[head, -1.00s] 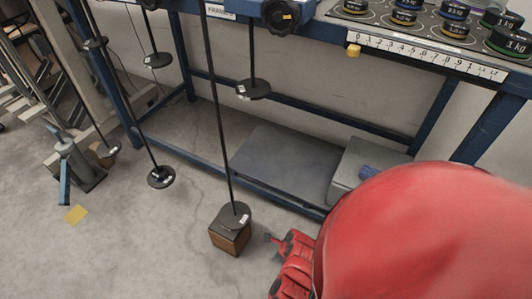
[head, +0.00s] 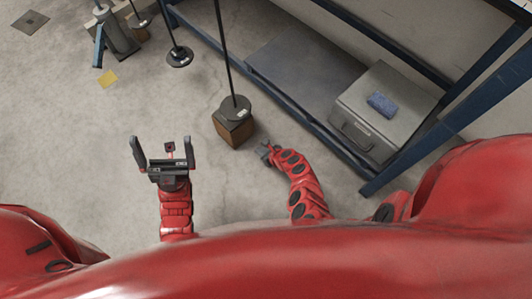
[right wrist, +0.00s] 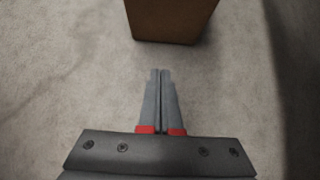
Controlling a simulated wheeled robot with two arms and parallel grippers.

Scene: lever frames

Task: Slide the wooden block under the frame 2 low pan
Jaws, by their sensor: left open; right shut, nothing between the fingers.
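The wooden block (head: 236,132) is a brown cube on the grey floor. A dark round pan (head: 235,107) on a long black rod covers its top; I cannot tell whether they touch. The block's lower part also shows in the right wrist view (right wrist: 172,22). My right gripper (head: 264,149) is just to the right of and below the block in the head view. It is shut and empty, low over the floor, and its fingertips (right wrist: 160,72) point at the block with a small gap. My left gripper (head: 162,142) is open and empty, left of the block.
Another hanging pan (head: 179,57) is further back to the left. A blue frame (head: 335,141) with a low shelf runs along the right, with a grey case (head: 385,112) and a blue cloth (head: 382,105) on it.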

